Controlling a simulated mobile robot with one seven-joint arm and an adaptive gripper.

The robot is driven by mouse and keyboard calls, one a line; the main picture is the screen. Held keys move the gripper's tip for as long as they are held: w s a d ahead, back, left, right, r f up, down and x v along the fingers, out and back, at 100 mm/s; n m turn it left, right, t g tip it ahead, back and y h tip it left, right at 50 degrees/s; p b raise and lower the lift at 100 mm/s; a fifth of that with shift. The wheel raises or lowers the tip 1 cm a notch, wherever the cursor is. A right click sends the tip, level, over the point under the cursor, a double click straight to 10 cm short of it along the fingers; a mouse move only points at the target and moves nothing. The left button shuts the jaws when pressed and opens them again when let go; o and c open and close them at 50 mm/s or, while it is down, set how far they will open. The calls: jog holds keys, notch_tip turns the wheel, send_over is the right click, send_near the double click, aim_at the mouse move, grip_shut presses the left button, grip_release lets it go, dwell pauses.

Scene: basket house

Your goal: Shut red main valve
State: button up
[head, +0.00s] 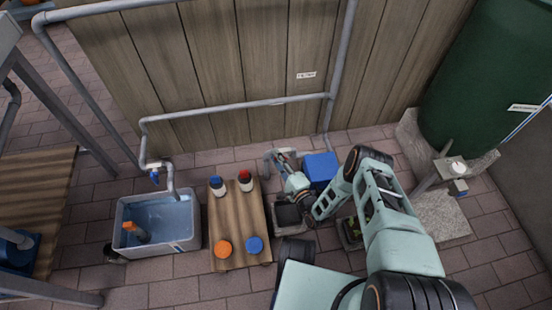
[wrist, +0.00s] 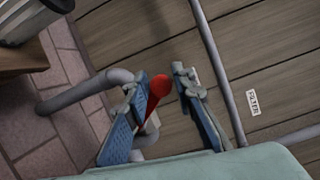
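The red valve handle (wrist: 159,86) shows in the wrist view as a rounded red end with a narrow red part running down and left. It lies between the two blue-padded fingers of my gripper (wrist: 160,80). The fingers are apart, with a gap around the red end; I cannot tell whether either one touches it. A grey bent pipe (wrist: 85,92) runs behind the left finger. In the head view my gripper (head: 283,160) is by the short grey pipe (head: 268,158) near the fence, and the red handle cannot be made out there.
A blue box (head: 320,167) stands close right of my gripper. A wooden table (head: 238,210) with bottles and orange and blue round items is to the left, then a water-filled tub (head: 122,240). The wooden fence (head: 240,60) with grey pipes (head: 230,106) stands behind. A green tank (head: 480,80) is right.

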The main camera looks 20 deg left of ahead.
jog(key=shift+o, duration=1.3)
jog(key=shift+w+d, duration=0.15)
notch_tip(320, 180, up, 10)
jog(key=shift+r, duration=0.1)
